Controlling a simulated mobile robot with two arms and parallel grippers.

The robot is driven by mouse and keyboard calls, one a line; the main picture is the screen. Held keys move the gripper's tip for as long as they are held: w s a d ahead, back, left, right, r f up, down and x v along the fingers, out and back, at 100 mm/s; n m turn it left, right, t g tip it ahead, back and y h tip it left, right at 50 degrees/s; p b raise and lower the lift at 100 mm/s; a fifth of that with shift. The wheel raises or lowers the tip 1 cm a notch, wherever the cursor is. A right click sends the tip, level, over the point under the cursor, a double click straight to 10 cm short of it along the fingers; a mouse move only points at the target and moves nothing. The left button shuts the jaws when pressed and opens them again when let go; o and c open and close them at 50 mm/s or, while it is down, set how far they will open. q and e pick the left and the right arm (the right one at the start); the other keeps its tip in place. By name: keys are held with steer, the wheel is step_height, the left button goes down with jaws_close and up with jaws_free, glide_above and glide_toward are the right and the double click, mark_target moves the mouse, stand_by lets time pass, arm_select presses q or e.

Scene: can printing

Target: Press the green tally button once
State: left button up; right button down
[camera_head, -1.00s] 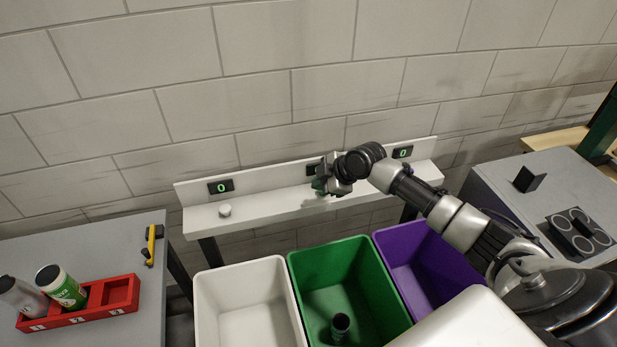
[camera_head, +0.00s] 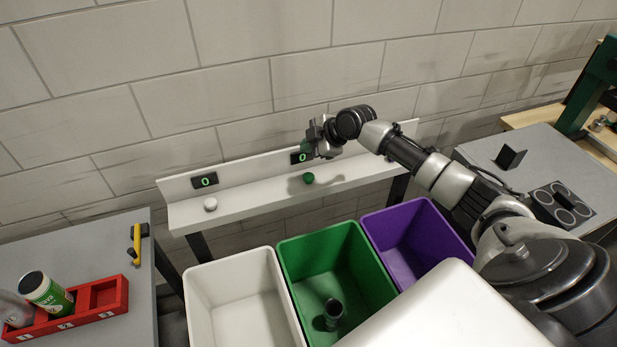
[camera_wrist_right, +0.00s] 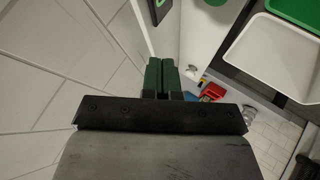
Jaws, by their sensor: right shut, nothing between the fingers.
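The green tally button (camera_head: 308,178) is a small round knob on the white shelf (camera_head: 245,203) in the head view. Behind it, a small black display (camera_head: 302,157) shows a green 0. My right gripper (camera_head: 312,145) is above and slightly behind the button, apart from it, in front of the shelf's back panel. Its dark green fingers (camera_wrist_right: 162,75) are together and empty in the right wrist view. My left gripper is not in view.
A white button (camera_head: 210,204) with a display (camera_head: 205,181) reading 0 is to the left. White (camera_head: 205,305), green (camera_head: 290,265) and purple (camera_head: 385,230) bins stand below the shelf. A red rack (camera_head: 95,312) with cans is at lower left.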

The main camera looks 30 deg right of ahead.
mark_target(308, 177)
step_height(308, 177, down, 7)
steer(key=b, duration=0.4)
steer(key=shift+b, duration=0.3)
stand_by(1.6)
steer(key=shift+f+b, duration=0.35)
steer(key=shift+f, duration=0.05)
steer(key=shift+f+b, duration=0.8)
steer(key=shift+f, duration=0.15)
stand_by(0.8)
steer(key=shift+r, duration=0.1)
steer(key=shift+r+p, duration=0.9)
steer(key=shift+r, duration=0.35)
